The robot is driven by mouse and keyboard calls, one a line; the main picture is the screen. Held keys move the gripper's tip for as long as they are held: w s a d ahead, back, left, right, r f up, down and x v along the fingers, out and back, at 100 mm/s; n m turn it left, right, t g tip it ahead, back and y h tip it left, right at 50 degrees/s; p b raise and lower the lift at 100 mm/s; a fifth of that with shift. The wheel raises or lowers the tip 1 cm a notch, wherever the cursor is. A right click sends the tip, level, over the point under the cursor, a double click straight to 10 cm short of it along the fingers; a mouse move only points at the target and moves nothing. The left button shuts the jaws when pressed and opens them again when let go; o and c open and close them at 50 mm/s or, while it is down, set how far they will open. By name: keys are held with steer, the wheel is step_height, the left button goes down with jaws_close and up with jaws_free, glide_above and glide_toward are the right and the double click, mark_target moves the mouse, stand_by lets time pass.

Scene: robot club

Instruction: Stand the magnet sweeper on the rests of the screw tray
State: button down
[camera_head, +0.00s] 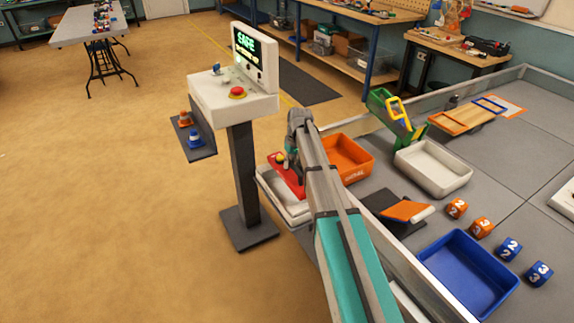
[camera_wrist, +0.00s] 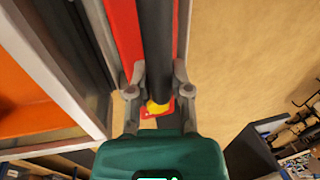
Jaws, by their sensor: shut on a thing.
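The magnet sweeper (camera_wrist: 157,45) shows in the wrist view as a dark round bar with a yellow end. My gripper (camera_wrist: 159,72) has one finger on each side of the bar and is shut on it. My arm hides most of the bar there. I cannot tell whether the bar touches the tray's rests.
An orange bin (camera_head: 350,160) stands close on the right, inside the wall. A white control stand (camera_head: 235,100) with a red button is close on the left. Open floor lies further left.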

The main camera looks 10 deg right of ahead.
steer(key=shift+f+b, duration=0.7)
steer(key=shift+f, duration=0.15)
steer(key=shift+w+a+f, duration=0.2)
steer(key=shift+w, duration=0.1)
stand_by(0.5)
steer(key=shift+f+b, duration=0.15)
steer(key=shift+b, duration=0.2)
steer(key=shift+c, duration=2.3)
jaws_free()
